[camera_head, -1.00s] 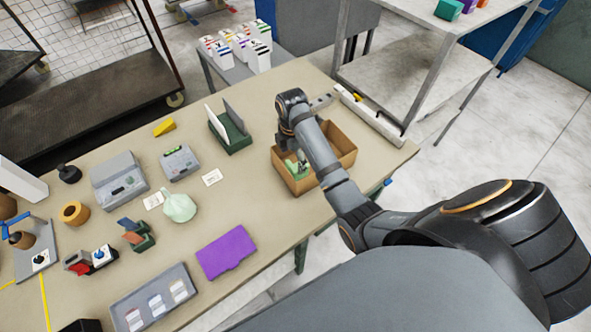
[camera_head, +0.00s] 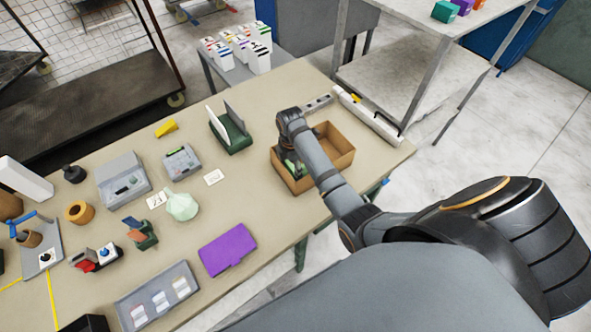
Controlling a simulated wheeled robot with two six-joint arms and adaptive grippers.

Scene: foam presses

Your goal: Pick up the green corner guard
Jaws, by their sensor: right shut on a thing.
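My right gripper (camera_head: 291,166) reaches down inside the open cardboard box (camera_head: 335,157) at its left end. It is shut on a green piece, the green corner guard (camera_head: 289,168), of which only a small part shows between the fingers. My wrist and forearm hide most of the guard, so I cannot tell whether it touches the box floor. My left gripper is out of view.
A green holder with upright panels (camera_head: 231,133) stands left of the box. A white rail (camera_head: 368,113) runs along the far right edge.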

